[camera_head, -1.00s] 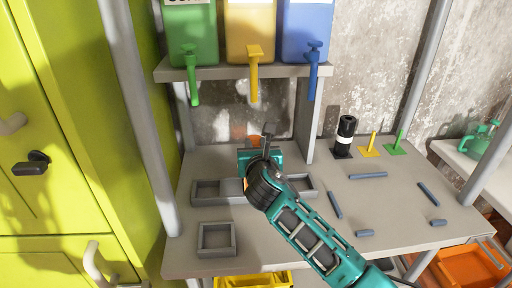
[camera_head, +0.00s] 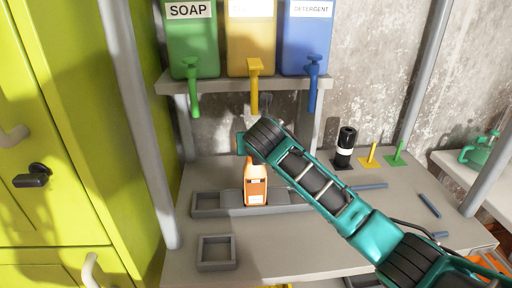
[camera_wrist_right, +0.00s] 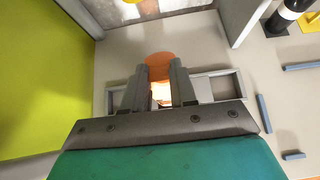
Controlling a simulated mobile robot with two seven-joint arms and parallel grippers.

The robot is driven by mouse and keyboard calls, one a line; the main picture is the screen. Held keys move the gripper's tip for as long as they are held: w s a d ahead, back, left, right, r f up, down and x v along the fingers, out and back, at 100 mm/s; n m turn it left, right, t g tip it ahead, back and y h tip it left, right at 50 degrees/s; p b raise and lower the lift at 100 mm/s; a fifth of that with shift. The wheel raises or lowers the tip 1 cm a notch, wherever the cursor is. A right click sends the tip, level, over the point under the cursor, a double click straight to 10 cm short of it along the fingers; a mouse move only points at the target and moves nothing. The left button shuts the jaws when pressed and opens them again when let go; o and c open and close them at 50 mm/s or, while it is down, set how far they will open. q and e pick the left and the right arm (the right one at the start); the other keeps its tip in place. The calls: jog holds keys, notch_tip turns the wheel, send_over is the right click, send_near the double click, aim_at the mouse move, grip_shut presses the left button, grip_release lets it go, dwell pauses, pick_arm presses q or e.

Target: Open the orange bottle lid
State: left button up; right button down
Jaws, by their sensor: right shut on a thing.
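The orange bottle (camera_head: 256,187), with a white label, stands upright in the grey tray on the bench. My right arm comes in from the right, and its wrist hides the bottle's top in the head view. In the right wrist view, my right gripper (camera_wrist_right: 161,72) is shut on a round orange part, the bottle's lid (camera_wrist_right: 158,63). The bottle's bright label (camera_wrist_right: 161,93) shows between the fingers. I cannot tell whether the lid is apart from the bottle's neck. My left gripper is in neither view.
The grey tray (camera_head: 207,203) and a small square holder (camera_head: 216,252) sit on the bench. Green (camera_head: 192,45), yellow (camera_head: 251,40) and blue (camera_head: 307,40) dispensers hang above, close to my wrist. A black bottle (camera_head: 345,148) stands right. A lime cabinet (camera_head: 50,110) is left.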

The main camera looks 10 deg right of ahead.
jog(key=c, duration=0.9)
grip_release()
jog(key=v, duration=1.3)
jog(key=shift+f, duration=0.1)
jog(key=shift+c, duration=0.4)
